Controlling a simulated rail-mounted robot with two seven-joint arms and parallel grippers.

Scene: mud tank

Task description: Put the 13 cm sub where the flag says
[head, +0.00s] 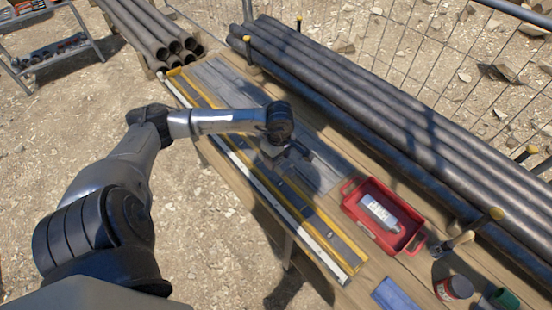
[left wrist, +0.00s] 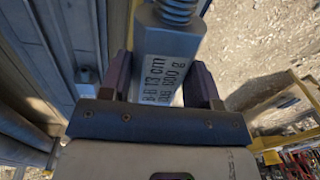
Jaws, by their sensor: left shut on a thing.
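My left gripper (head: 285,152) is over the wooden table in the head view, reaching in from the left. In the left wrist view the left gripper (left wrist: 163,84) is shut on a grey metal sub (left wrist: 172,45). The sub has a threaded end, and its printed label reads "13 cm" and "600 g"; the rest of the lettering is partly hidden. In the head view the sub is too small and covered to make out clearly. I cannot make out a flag in either view. My right gripper is in neither view.
A long yellow-edged tray (head: 347,252) runs along the table's near side below the gripper. Long dark pipes (head: 370,110) lie behind.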

